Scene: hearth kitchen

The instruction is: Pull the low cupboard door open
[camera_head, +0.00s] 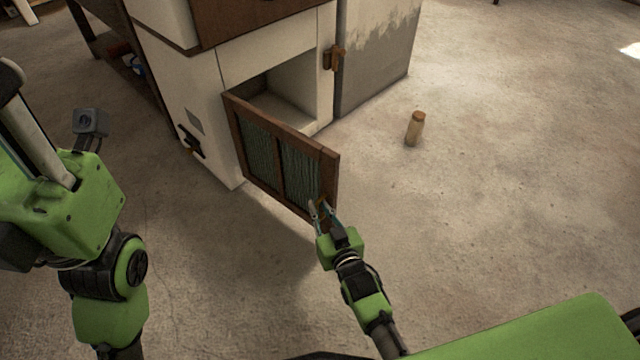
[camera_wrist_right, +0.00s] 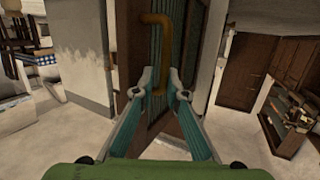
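The low cupboard door (camera_head: 262,150) has a brown wooden frame and dark green ribbed panels. It stands swung well out from the pale cupboard, showing the opening (camera_head: 285,92) behind it. My right gripper (camera_head: 321,206) is at the door's free edge, low down. In the right wrist view, the orange-brown bar handle (camera_wrist_right: 175,45) is upright on the door. My right fingertips (camera_wrist_right: 161,78) are apart around the handle's lower end, with a gap visible; contact is unclear. My left arm is at the left of the head view, but its fingers are not visible.
A small wooden cylinder (camera_head: 415,128) stands on the floor right of the cupboard. A grey-and-white block (camera_head: 376,60) adjoins the cupboard. A brown wooden latch (camera_head: 333,58) sits by the opening's upper right. The floor around the door is clear.

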